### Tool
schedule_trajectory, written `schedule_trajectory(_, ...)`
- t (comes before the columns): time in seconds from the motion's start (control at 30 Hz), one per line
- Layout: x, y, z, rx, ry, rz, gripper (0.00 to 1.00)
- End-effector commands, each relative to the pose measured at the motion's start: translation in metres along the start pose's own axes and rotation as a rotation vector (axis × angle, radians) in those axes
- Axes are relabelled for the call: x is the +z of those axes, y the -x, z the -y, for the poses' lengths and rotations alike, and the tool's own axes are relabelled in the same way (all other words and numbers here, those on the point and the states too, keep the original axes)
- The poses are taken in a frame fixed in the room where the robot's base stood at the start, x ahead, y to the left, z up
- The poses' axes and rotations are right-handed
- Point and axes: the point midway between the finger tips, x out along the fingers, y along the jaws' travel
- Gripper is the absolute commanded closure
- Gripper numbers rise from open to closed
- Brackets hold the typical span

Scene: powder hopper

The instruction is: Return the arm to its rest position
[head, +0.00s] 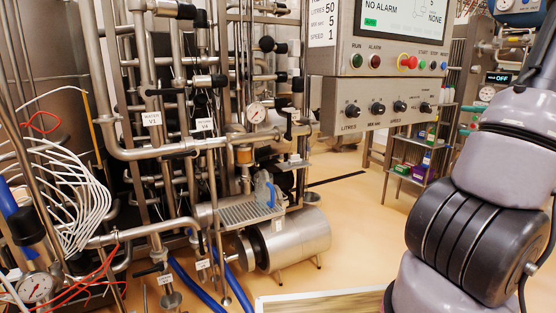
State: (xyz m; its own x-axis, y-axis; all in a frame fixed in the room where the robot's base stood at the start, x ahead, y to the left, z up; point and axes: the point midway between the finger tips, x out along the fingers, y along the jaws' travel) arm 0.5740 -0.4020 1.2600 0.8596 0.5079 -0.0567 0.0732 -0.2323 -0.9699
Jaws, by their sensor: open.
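My arm (478,205) fills the right side of the head view, with grey links and a black ribbed joint. Its links run from the bottom edge up to the right edge. My gripper is not in this view, so its jaws and anything near them cannot be seen.
A control cabinet (385,65) with knobs and buttons hangs at top centre, left of my arm. Pipes and valves crowd the left. A steel cylinder (297,240) lies low at centre. A shelf (413,168) stands behind my arm. Yellow floor (350,220) is open at centre.

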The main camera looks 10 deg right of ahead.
Motion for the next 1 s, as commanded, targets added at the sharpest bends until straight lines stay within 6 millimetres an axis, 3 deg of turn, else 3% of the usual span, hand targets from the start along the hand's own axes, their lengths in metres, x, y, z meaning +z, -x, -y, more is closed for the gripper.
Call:
schedule_trajectory(0.17, 0.03, -0.032, 0.016, 0.062, -0.02, 0.126, 0.27)
schedule_trajectory(0.37, 0.084, -0.071, 0.039, 0.193, -0.044, 0.313, 0.27)
schedule_trajectory(0.47, 0.122, -0.091, 0.052, 0.297, -0.04, 0.422, 0.27)
schedule_trajectory(0.6, 0.189, -0.109, 0.073, 0.505, 0.006, 0.566, 0.27)
schedule_trajectory(0.8, 0.263, -0.106, 0.095, 0.785, 0.16, 0.613, 0.27)
schedule_trajectory(1.0, 0.304, -0.092, 0.12, 0.913, 0.365, 0.491, 0.27)
